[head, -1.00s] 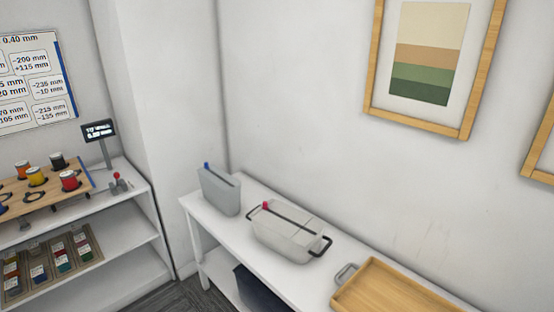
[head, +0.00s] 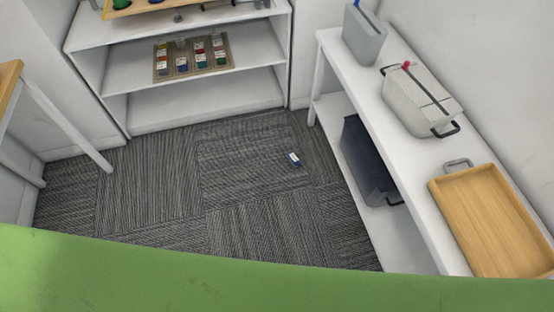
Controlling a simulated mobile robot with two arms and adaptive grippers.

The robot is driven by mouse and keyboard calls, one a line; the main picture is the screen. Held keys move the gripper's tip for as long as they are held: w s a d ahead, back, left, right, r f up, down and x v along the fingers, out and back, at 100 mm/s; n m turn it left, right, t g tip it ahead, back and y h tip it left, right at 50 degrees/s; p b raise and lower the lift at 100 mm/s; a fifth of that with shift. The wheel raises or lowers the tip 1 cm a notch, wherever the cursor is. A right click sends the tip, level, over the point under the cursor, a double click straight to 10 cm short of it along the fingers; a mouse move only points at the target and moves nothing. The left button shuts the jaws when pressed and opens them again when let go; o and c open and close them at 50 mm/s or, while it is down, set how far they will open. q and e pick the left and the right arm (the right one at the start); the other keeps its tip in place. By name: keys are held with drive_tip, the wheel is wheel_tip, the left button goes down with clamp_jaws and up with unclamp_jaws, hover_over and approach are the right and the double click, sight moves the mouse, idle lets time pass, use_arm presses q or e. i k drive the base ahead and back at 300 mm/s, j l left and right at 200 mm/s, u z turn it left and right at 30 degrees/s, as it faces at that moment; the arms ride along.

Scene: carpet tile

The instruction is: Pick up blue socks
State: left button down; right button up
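A small dark blue and white object (head: 294,159) lies on the grey carpet, in the open floor between the shelf and the side table. It is too small to tell for certain whether it is the blue socks. No other thing that looks like socks shows. Neither of my grippers is in view.
A white shelf (head: 205,103) with a tray of small jars (head: 192,57) stands at the back. At right, a long white table (head: 405,143) holds a grey holder (head: 364,35), a grey box (head: 421,100) and a wooden tray (head: 490,215). A dark bin (head: 368,165) sits underneath.

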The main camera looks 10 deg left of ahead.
sight(296, 162)
drive_tip(key=i+j+z, duration=0.35)
drive_tip(key=i+j, duration=0.15)
drive_tip(key=i+j+z, duration=0.2)
drive_tip(key=j, duration=0.25)
drive_tip(key=i+j+z, duration=0.2)
drive_tip(key=j, duration=0.15)
